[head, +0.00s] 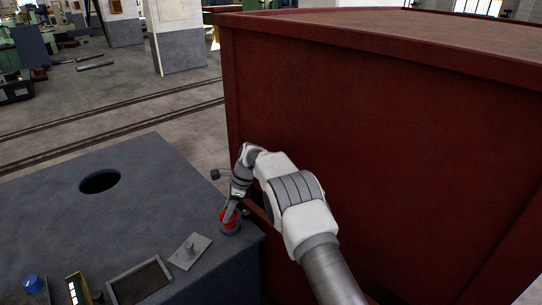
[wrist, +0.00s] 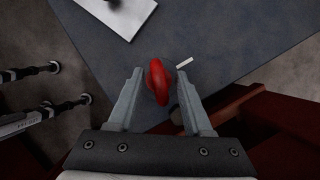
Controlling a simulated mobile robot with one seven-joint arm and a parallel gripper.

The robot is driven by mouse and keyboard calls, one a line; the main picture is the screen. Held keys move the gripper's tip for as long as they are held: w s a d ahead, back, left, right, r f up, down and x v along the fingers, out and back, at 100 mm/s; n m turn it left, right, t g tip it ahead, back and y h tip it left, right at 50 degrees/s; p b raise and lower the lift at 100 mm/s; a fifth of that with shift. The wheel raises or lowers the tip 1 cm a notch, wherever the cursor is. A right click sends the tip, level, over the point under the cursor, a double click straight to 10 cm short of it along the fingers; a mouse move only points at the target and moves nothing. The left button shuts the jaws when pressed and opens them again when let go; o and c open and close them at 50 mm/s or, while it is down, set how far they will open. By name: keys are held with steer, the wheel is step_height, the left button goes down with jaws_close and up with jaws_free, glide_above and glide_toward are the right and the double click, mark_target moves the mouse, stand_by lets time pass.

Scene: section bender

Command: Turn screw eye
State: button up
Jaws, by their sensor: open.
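The red screw eye (head: 229,223) stands on the blue-grey bench top (head: 139,206), near its right corner. In the wrist view the red screw eye (wrist: 157,82) is between the two fingers of my gripper (wrist: 160,75). The fingers are apart, with a visible gap on both sides of the red piece. It appears edge-on and rounded from here. In the head view my gripper (head: 231,210) points down onto the red piece; its fingertips are too small to make out.
A pale plate with a knob (head: 190,251) lies left of the screw eye. A framed dark tray (head: 141,285), a yellow-black item (head: 76,289) and a blue knob (head: 33,283) are along the front. A round hole (head: 100,181) is in the bench. A large red box (head: 350,110) stands at right.

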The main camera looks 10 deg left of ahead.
steer(key=m+t+p, duration=0.1)
steer(key=m+t, duration=0.1)
steer(key=m, duration=0.3)
steer(key=shift+s+r, duration=0.1)
steer(key=m+t, duration=0.1)
steer(key=m, duration=0.1)
steer(key=m+t+p, duration=0.1)
steer(key=m, duration=0.2)
steer(key=shift+h, duration=0.3)
steer(key=s+d+r+n+p, duration=0.1)
steer(key=s+d+r, duration=0.2)
steer(key=r, duration=0.6)
steer(key=s+d+r+n+p, duration=0.1)
steer(key=s+d+r+n, duration=0.1)
steer(key=d+r, duration=0.5)
steer(key=s+d+r+n+p, duration=0.1)
steer(key=d+r, duration=0.4)
steer(key=r, duration=0.6)
steer(key=s+n, duration=0.1)
steer(key=s, duration=0.1)
steer(key=shift+s+d, duration=0.25)
steer(key=shift+s, duration=0.15)
steer(key=shift+r, duration=0.1)
